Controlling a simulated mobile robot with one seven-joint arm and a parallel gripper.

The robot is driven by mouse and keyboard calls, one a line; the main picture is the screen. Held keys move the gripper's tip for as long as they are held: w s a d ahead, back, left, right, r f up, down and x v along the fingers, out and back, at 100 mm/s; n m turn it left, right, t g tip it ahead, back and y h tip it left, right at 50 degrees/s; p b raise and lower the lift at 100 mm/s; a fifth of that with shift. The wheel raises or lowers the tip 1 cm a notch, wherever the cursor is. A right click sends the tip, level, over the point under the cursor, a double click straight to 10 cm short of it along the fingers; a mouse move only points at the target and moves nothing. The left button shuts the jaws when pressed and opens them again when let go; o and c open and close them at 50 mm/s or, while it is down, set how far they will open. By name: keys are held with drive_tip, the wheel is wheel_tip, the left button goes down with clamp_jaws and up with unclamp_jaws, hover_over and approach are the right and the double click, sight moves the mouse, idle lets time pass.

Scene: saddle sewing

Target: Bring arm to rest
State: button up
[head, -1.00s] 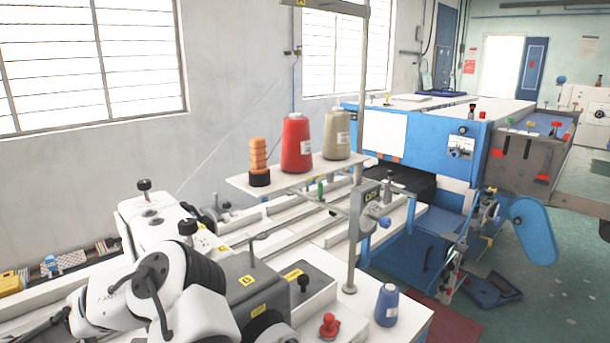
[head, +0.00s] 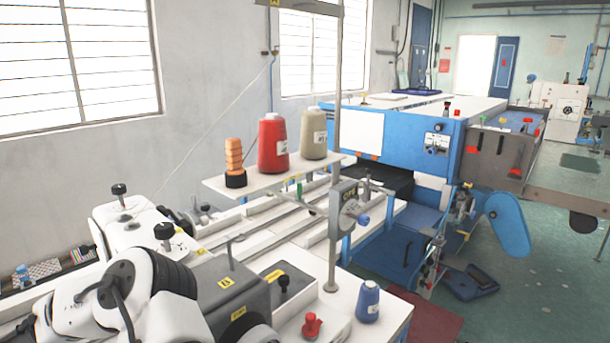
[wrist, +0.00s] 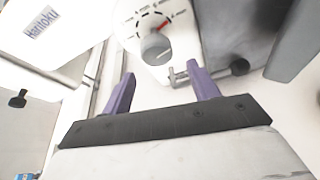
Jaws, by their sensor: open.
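My gripper (wrist: 160,92) shows in the wrist view with its two purple fingers spread apart and nothing between them. Beyond the fingertips is a white machine face with a round dial (wrist: 155,30) with a red mark and a grey knob. In the head view my white arm (head: 110,300) is folded at the lower left, close to the sewing machine's grey housing (head: 225,290). The gripper itself is not clearly visible in the head view.
A shelf (head: 270,178) carries a red thread cone (head: 272,143), a beige cone (head: 313,135) and an orange spool stack (head: 234,158). A blue cone (head: 367,301) and a red knob (head: 312,325) sit at the table's front. A blue machine (head: 400,140) stands behind; floor is open at right.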

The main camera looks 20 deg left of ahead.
drive_tip(key=m+t+y, duration=0.1)
drive_tip(key=m, duration=0.2)
drive_tip(key=m+t+y+b, duration=0.1)
drive_tip(key=m+t, duration=0.1)
drive_tip(key=m, duration=0.1)
drive_tip(key=shift+f+m+y, duration=0.15)
drive_tip(key=shift+m+y, duration=0.15)
drive_tip(key=shift+y, duration=0.1)
idle(0.5)
